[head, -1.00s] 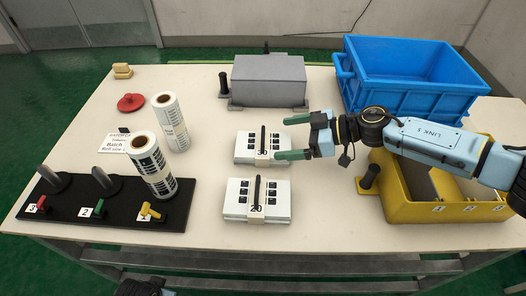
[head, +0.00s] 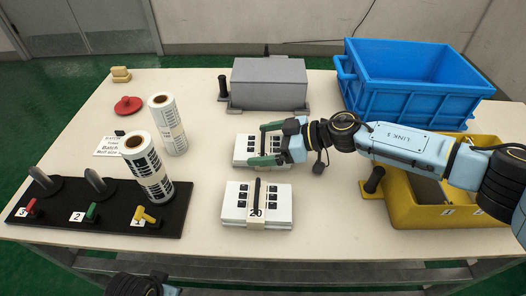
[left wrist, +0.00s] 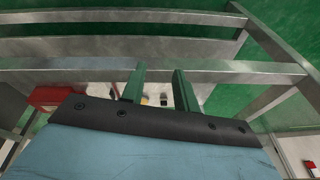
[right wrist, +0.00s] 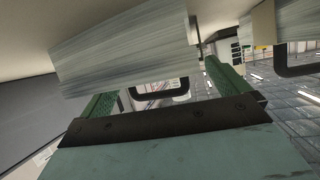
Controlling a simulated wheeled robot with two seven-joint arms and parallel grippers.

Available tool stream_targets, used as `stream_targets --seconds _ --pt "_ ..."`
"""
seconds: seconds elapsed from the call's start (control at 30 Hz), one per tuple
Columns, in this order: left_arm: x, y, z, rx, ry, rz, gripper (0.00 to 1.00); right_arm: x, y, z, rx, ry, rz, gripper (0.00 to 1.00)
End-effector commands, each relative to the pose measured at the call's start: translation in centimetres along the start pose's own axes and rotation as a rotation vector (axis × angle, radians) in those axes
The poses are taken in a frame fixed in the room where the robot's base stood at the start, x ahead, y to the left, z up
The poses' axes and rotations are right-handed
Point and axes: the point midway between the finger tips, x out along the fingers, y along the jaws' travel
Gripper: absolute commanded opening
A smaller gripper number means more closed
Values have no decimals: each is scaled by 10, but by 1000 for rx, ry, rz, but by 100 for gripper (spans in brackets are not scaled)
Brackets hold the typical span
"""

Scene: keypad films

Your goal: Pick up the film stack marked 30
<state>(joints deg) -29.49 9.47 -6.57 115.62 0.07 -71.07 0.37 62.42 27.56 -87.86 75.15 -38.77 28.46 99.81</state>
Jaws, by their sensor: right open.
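The film stack marked 30 (head: 243,148) is the rear of two white stacks on the table; its number is covered by my right gripper in the head view. My right gripper (head: 265,143) is open, its green fingers reaching in from the right over the stack's handle area. In the right wrist view, the stack's layered edge (right wrist: 125,50) and a black handle (right wrist: 160,91) show ahead of the spread fingers (right wrist: 158,92). The stack marked 20 (head: 275,205) lies in front. My left gripper (left wrist: 159,90) is empty, fingers apart, facing the metal table frame.
A grey box (head: 268,82) stands behind the stacks. A blue crate (head: 410,97) and a yellow divided bin (head: 405,208) stand at the right. Two label rolls (head: 168,125) and a black lever board (head: 110,220) are at the left. Bare table separates them from the stacks.

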Motion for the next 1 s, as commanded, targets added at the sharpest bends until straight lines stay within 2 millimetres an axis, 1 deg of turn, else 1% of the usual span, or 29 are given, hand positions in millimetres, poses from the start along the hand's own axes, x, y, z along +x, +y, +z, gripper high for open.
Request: stream_targets --seconds 0.07,0.17,0.3,0.37,0.83,0.9,0.93,0.97,1.0 --pt "0 0 0 0 0 0 30 0 0 0 0 0 0 100" --pt "0 0 0 0 0 0 30 0 0 0 0 0 0 88" --pt "0 0 0 0 0 0 30 0 0 0 0 0 0 70" --pt "0 0 0 0 0 0 30 0 0 0 0 0 0 63" --pt "0 0 0 0 1 0 30 -2 0 -1 1 -1 0 63" --pt "0 0 0 0 2 0 30 -3 0 -4 1 -1 0 54" --pt "0 0 1 0 1 0 30 -3 0 -5 0 -1 0 54" --pt "5 -2 2 0 -3 -2 30 -4 0 -7 0 -1 0 48" --pt "12 -5 5 2 -10 -8 30 -5 0 -10 -1 -1 1 37"
